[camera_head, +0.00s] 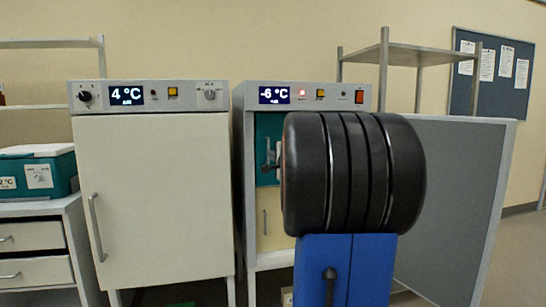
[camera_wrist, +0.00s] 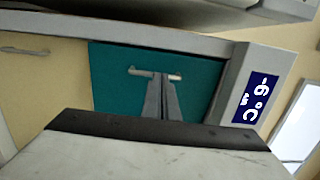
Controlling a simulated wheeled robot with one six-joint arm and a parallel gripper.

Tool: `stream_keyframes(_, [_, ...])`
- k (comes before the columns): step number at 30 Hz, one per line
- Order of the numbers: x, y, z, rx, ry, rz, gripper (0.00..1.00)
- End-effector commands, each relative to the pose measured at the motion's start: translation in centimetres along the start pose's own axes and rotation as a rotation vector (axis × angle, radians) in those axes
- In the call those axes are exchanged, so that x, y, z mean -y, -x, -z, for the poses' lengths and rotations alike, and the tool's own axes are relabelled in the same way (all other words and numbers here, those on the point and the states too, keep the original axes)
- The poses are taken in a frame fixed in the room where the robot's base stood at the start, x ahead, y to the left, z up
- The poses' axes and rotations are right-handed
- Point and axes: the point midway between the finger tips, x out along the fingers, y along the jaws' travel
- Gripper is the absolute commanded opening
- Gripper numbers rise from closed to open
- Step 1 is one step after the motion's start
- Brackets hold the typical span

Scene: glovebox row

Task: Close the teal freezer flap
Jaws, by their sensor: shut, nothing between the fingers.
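The teal freezer flap (camera_wrist: 115,80) fills the middle of the wrist view, with a pale bar handle (camera_wrist: 140,72) on its face. It looks about level with its frame, but I cannot tell if it is fully closed. My gripper (camera_wrist: 165,77) is shut and empty, its fingertips at the right part of the handle; I cannot tell whether they touch it. In the head view, a strip of the teal flap (camera_head: 268,130) shows in the upper part of the freezer (camera_head: 247,97) with the -6 °C display. My arm hides the rest.
A cream flap (camera_head: 264,225) lies below the teal one. The freezer's large grey outer door (camera_head: 455,200) stands wide open at the right. A closed 4 °C cabinet (camera_head: 155,200) stands at the left. A metal shelf rack (camera_head: 410,52) is behind.

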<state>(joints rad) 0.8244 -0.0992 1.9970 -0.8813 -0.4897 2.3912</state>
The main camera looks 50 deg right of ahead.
Motion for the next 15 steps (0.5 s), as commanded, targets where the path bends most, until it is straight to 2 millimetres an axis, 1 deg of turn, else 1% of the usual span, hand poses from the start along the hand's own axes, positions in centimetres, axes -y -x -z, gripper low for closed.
stream_keyframes(1, [-0.1, -1.0, 0.0, 0.001, 0.0, -0.001, 0.0])
stream_keyframes(9, [-0.1, -5.5, 0.0, 0.001, 0.0, -0.001, 0.0])
stream_keyframes(15, [0.0, -8.1, -0.1, 0.001, 0.0, 0.0, 0.0])
